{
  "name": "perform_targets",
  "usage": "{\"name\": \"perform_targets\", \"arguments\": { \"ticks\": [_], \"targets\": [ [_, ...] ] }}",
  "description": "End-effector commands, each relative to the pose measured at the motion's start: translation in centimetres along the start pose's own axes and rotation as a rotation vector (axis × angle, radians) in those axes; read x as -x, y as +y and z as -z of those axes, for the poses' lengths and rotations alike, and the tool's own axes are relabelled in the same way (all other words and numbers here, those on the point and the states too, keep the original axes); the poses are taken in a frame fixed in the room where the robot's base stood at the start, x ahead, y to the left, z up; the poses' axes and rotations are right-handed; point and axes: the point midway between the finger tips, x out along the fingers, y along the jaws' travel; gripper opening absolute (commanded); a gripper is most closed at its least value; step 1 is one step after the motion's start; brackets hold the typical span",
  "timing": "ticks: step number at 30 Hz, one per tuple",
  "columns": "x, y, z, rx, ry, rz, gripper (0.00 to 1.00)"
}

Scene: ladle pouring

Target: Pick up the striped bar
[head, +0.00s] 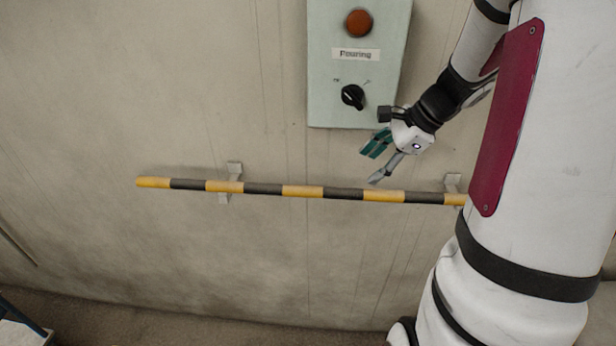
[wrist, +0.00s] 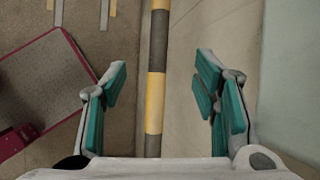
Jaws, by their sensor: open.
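The striped bar (head: 302,191) has yellow and black bands and rests level on two wall brackets in the head view. Its right end is hidden behind my arm. In the wrist view the bar (wrist: 156,75) runs up and down the picture between the open fingers, apart from both. My gripper (head: 377,163) is open and empty, just above the bar's right half in the head view. Its teal finger pads (wrist: 160,98) show on both sides in the wrist view.
A pale green control box (head: 325,98) with an orange button (head: 359,22), a "Pouring" label and a black knob (head: 352,96) hangs on the wall just above the gripper. The left bracket (head: 234,170) holds the bar. The wall below the bar is clear.

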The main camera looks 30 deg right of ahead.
Motion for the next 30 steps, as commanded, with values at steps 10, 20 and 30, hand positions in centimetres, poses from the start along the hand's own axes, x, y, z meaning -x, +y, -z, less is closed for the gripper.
{"name": "perform_targets", "arguments": {
  "ticks": [10,20,30],
  "targets": [
    [-4.6,0.0,0.3,-0.018,-0.001,-0.002,0.55],
    [-7.4,0.0,0.3,-0.015,-0.001,0.0,0.55],
    [-11.7,0.3,0.3,-0.013,-0.001,-0.001,0.55]
  ]
}}
